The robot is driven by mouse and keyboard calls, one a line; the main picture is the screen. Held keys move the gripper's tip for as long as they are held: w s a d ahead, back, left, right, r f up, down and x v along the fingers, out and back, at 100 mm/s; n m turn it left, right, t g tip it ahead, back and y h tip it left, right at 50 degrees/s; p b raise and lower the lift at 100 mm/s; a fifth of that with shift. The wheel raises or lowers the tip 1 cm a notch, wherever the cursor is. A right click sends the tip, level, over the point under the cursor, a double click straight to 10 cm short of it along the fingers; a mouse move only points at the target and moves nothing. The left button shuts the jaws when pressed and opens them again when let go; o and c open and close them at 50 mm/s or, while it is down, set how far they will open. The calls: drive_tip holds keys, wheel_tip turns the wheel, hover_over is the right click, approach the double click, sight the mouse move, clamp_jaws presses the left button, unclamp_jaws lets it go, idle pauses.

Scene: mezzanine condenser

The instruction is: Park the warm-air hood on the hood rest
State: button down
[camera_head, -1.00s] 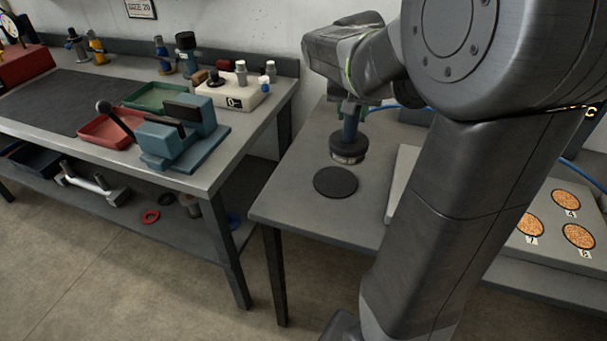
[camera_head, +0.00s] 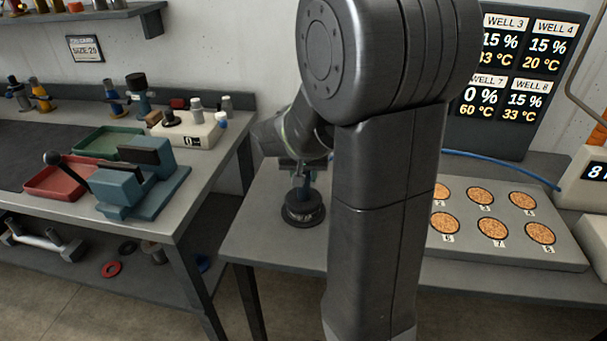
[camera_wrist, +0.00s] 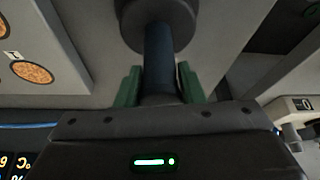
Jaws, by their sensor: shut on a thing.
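The warm-air hood (camera_head: 303,207) is a dark, wide round head with a narrower upright handle. My gripper (camera_head: 301,170) is shut on the handle from above. In the wrist view its green fingers (camera_wrist: 160,86) stand on both sides of the blue handle (camera_wrist: 160,52), and the black head (camera_wrist: 158,18) lies beyond. The hood is upright at the left part of the grey table. The hood rest, a flat black disc, is mostly hidden under the hood; a dark rim (camera_head: 303,224) shows below it. I cannot tell whether the hood touches it.
A panel of numbered wells (camera_head: 510,245) lies on the table to the right, with a display board (camera_head: 525,75) behind. A blue hose (camera_head: 500,167) runs along the back. A bench (camera_head: 190,205) with trays and tools stands left across a gap. My arm hides the middle.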

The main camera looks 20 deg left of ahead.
drive_tip(key=shift+f, duration=0.15)
drive_tip(key=c, duration=0.9)
unclamp_jaws()
drive_tip(key=shift+c, duration=0.2)
drive_tip(key=shift+r, duration=0.35)
drive_tip(key=v, duration=1.1)
drive_tip(key=shift+s+r, duration=0.3)
drive_tip(key=shift+f, duration=0.1)
